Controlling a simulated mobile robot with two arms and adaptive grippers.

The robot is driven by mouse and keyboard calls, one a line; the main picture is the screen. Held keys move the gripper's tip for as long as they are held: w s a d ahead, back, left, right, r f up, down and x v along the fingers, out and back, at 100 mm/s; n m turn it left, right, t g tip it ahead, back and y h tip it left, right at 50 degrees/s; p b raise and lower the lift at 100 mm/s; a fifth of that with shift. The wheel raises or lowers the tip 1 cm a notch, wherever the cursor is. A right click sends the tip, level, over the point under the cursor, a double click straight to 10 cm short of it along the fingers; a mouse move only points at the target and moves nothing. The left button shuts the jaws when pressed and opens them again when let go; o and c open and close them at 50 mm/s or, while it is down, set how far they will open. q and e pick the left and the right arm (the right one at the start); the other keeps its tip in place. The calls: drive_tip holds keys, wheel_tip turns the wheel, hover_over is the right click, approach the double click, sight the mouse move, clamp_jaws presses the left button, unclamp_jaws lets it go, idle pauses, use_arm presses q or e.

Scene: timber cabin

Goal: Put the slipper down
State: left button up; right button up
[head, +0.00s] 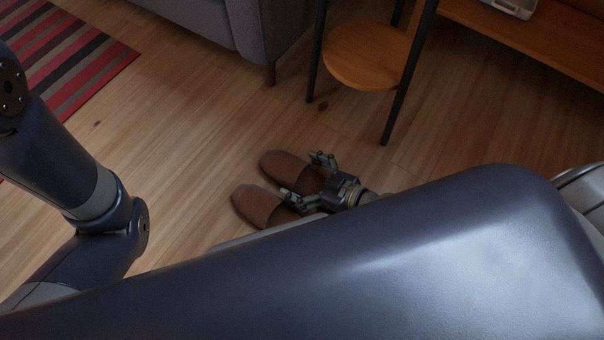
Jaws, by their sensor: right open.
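Two brown slippers lie side by side on the wooden floor in the head view, toes to the left. The far slipper (283,167) and the near slipper (256,204) look close to each other. My right gripper (309,176) is open over them, one finger at the far slipper and the other at the near one. I cannot tell whether it touches either. The heel ends are hidden by the gripper and my own body. My left arm is at the left; its gripper is out of view.
A small round wooden side table (371,56) with dark legs stands behind the slippers. A grey sofa (215,28) is at the back, a striped rug (75,75) at the far left. A wooden shelf unit (535,40) is at the upper right. Floor left of the slippers is clear.

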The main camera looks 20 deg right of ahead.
drive_tip(key=shift+r, duration=0.2)
drive_tip(key=shift+s+d+r+p, duration=0.15)
drive_tip(key=shift+s+d+p, duration=0.1)
drive_tip(key=shift+s+p, duration=0.1)
drive_tip(key=p+v, duration=0.4)
drive_tip(key=v, duration=0.5)
drive_tip(key=shift+s+d+r, duration=0.2)
drive_tip(key=shift+r, duration=0.1)
drive_tip(key=shift+s+d+r+p, duration=0.15)
drive_tip(key=shift+s+d+p, duration=0.25)
drive_tip(key=shift+s, duration=0.15)
